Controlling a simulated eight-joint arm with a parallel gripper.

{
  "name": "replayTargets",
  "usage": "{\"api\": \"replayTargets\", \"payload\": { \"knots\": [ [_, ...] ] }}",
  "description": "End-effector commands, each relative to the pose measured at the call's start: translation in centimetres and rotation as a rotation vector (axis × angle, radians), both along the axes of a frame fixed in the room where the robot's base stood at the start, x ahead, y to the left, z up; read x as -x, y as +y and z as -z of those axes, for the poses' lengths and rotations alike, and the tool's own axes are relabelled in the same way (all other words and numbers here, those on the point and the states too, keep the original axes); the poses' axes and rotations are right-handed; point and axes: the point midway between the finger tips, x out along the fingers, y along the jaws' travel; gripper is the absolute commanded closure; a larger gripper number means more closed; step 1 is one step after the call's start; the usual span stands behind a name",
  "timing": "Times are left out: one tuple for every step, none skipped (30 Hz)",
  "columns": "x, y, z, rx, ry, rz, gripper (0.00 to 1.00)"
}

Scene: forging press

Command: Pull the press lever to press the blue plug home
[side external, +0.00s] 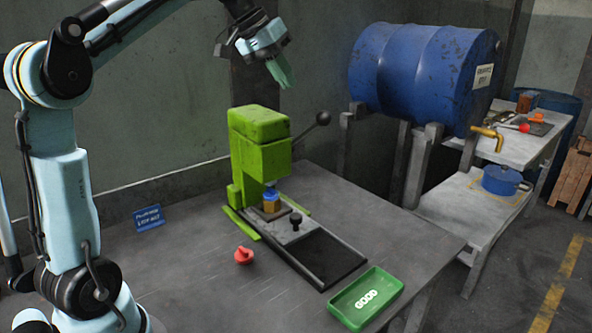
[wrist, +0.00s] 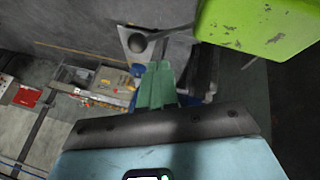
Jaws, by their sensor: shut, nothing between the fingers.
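The green press (side external: 259,145) stands on the table; its top also shows in the wrist view (wrist: 258,22). Its lever (side external: 323,118) is a dark rod with a black ball at the end, sticking out to the right and upward. In the wrist view the lever's ball (wrist: 137,42) shows just beyond and left of my fingertips. The blue plug (side external: 271,193) sits upright on a tan block (side external: 271,206) under the press head; how deep it sits I cannot tell. My gripper (side external: 284,78), with green fingers, is shut and empty, above the press and apart from the lever. It also shows in the wrist view (wrist: 160,68).
A slide with a black knob (side external: 295,220) runs out from the press. A red part (side external: 243,256) lies left of it. A green GOOD tray (side external: 345,311) lies at the front right edge.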

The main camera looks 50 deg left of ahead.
Motion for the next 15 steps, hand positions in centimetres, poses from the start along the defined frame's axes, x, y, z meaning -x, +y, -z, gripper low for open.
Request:
{"api": "replayTargets", "payload": {
  "knots": [
    [-0.5, -0.2, 0.8, -0.001, -0.001, 0.003, 1.0],
    [-0.7, -0.3, 1.2, -0.001, -0.001, 0.003, 1.0],
    [-1.1, -0.4, 1.8, -0.001, -0.001, 0.003, 1.0],
    [-1.3, -0.5, 2.3, 0.0, -0.001, 0.002, 1.0],
    [-1.6, -0.6, 2.7, 0.0, -0.001, 0.002, 1.0],
    [-1.9, -0.7, 3.2, 0.0, -0.001, 0.002, 1.0],
    [-2.1, -1.2, 3.5, -0.001, -0.001, 0.005, 1.0],
    [-2.3, -1.5, 3.7, -0.001, 0.0, 0.005, 1.0],
    [-2.6, -2.0, 4.0, -0.001, 0.0, 0.004, 1.0],
    [-2.7, -2.2, 4.2, -0.001, 0.0, 0.005, 1.0],
    [-2.9, -2.4, 4.4, -0.001, 0.0, 0.004, 1.0],
    [-3.1, -2.7, 4.6, -0.001, -0.001, 0.003, 1.0],
    [-3.2, -2.9, 4.7, 0.0, -0.001, 0.002, 1.0],
    [-3.3, -3.0, 4.9, -0.001, -0.001, 0.003, 1.0],
    [-3.4, -3.2, 5.0, 0.0, -0.001, 0.002, 1.0]
  ]
}}
